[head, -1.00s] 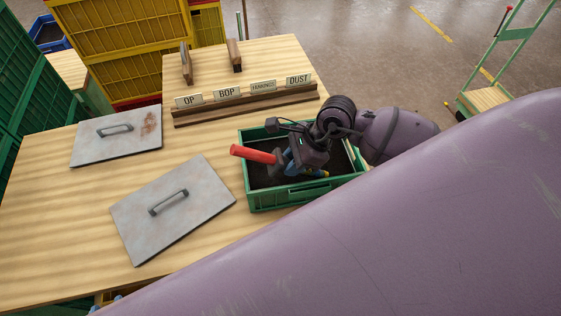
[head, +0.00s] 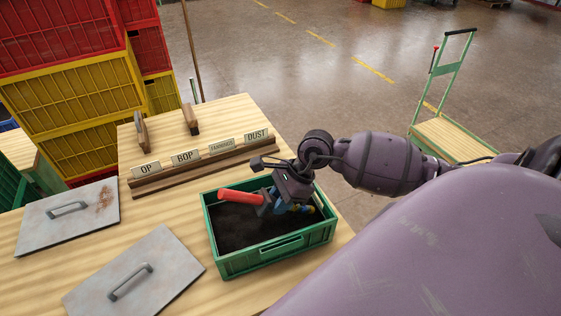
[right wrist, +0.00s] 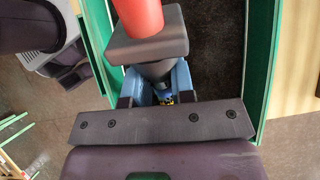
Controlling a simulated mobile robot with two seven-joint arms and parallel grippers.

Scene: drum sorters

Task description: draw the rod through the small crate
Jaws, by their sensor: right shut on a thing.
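The small green crate (head: 222,267) stands on the wooden table with dark, loose-looking material inside. The rod (head: 240,197) has a red handle and a dark collar and lies roughly level over the crate. My right gripper (head: 281,202) is shut on the rod just past the collar, inside the crate's outline. In the right wrist view the red handle and collar (right wrist: 147,40) stand beyond the blue fingers (right wrist: 158,88). A small yellow part shows beside the fingers. I cannot tell whether the rod touches the dark material. My left gripper is out of view.
Two grey metal lids (head: 68,213) with handles lie left of the crate. A wooden rack (head: 205,168) with label cards stands behind it. Yellow and red crates (head: 75,105) are stacked behind the table. A green trolley (head: 455,140) stands on the floor to the right.

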